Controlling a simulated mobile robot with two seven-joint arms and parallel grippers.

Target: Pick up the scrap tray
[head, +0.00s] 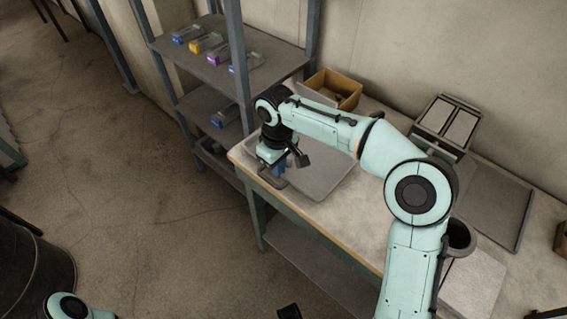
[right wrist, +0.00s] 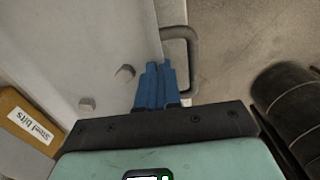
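The scrap tray (head: 328,180) is a shallow grey tray on the left end of the workbench. The right wrist view shows its pale inside (right wrist: 95,45) with a couple of small metal bits, and a grey loop handle (right wrist: 191,60) on its side. My right gripper (head: 277,172) is down at the handle end of the tray. In the right wrist view its blue fingers (right wrist: 158,66) are close together beside the tray's wall and overlap the handle. The handle's outer bar shows clear to their right, not between them. My left gripper is not seen.
A cardboard box (head: 332,88) stands behind the tray; its label reads "steel bits" in the right wrist view (right wrist: 27,122). A shelf rack (head: 235,50) stands left of the bench (head: 345,215). A dark cup (head: 461,235) and a flat panel (head: 495,195) lie to the right.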

